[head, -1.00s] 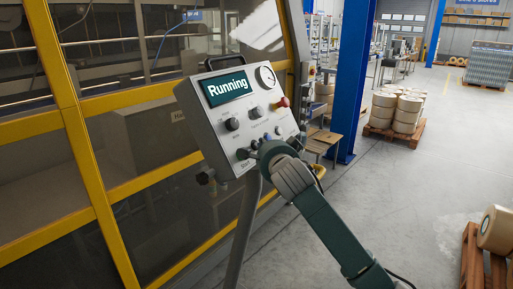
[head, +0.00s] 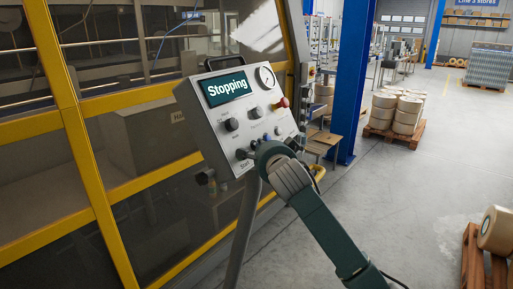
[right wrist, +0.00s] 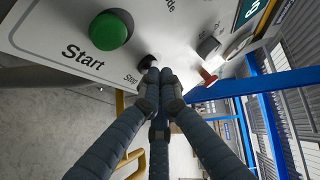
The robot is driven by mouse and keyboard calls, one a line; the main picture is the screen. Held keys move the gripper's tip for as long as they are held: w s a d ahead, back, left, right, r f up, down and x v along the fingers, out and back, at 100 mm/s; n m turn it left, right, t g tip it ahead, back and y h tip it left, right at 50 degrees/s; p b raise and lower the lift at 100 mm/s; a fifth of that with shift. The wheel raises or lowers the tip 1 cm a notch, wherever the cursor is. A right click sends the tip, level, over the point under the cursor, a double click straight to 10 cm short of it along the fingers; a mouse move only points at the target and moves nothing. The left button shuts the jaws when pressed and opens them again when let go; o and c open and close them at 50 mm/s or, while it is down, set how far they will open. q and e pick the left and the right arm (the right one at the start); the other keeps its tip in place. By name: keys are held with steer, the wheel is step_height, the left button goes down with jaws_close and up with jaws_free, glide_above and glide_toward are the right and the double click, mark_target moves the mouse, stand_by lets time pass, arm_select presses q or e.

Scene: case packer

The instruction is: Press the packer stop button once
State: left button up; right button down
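The tilted grey control panel (head: 225,135) stands on a post, and its screen (head: 227,88) reads "Stopping". In the right wrist view the black stop button (right wrist: 147,62) sits beside the "Stop" label, next to the large green start button (right wrist: 111,31). My right gripper (right wrist: 158,78) is shut with its fingertips together at the stop button, partly covering it. I cannot tell whether they still touch it. In the head view my right gripper (head: 249,153) is at the panel's lower edge and hides the stop button. My left gripper is not in view.
A red knob (head: 281,103), a gauge (head: 266,77) and black knobs (head: 232,124) are on the same panel. The yellow-framed machine guard (head: 75,125) stands behind and left. A blue column (head: 353,80) and pallets of rolls (head: 395,112) are to the right, with open floor between.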

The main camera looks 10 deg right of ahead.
stand_by(0.3)
steer(key=shift+s+d+r+p, duration=0.35)
steer(key=shift+s+p, duration=0.15)
steer(key=shift+s+d+r+p, duration=1.25)
steer(key=shift+s+d+p, duration=0.25)
steer(key=shift+s, duration=0.05)
